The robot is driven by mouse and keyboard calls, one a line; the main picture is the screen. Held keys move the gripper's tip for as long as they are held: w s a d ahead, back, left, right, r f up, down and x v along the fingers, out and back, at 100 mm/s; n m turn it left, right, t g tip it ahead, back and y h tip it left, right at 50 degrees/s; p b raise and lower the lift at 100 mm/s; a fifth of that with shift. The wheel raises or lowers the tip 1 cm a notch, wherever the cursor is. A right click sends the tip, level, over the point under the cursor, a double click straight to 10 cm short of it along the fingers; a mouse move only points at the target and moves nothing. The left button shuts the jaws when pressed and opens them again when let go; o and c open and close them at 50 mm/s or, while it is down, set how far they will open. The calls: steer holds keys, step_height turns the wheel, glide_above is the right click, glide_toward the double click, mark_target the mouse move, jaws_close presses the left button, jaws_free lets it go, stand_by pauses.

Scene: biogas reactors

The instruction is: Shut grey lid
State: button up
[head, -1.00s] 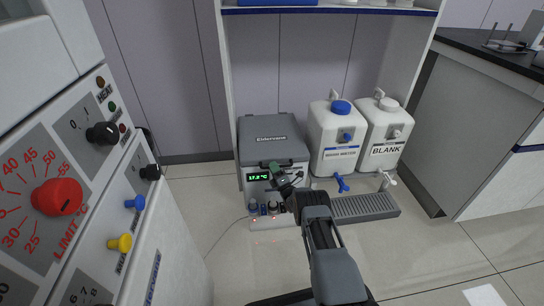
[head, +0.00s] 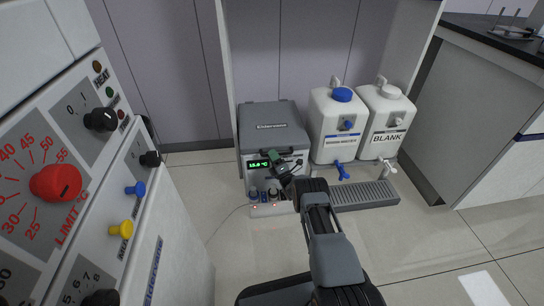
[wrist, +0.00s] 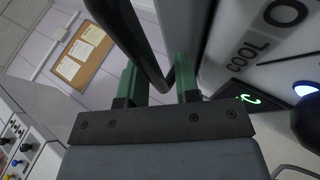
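The grey lid (head: 272,115) tops a light box with a green-lit display, at the middle of the head view. It lies over the box top; I cannot tell whether it is fully down. My gripper (head: 274,158) is at the front of the box, just below the lid's front edge. In the wrist view, the two green fingers of my gripper (wrist: 158,80) stand apart. A dark curved bar (wrist: 138,40), seemingly a handle, passes between them. A firm grip on it does not show. The fingertips are partly hidden behind the bar.
Two white canisters, one blue-capped (head: 338,125) and one labelled BLANK (head: 385,125), stand right of the box above a grey drip grate (head: 362,195). A control cabinet with a red knob (head: 55,183) fills the left. Open floor lies in front at right.

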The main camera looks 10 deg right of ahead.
steer(key=p+v, duration=0.4)
steer(key=v, duration=1)
steer(key=shift+a, duration=0.1)
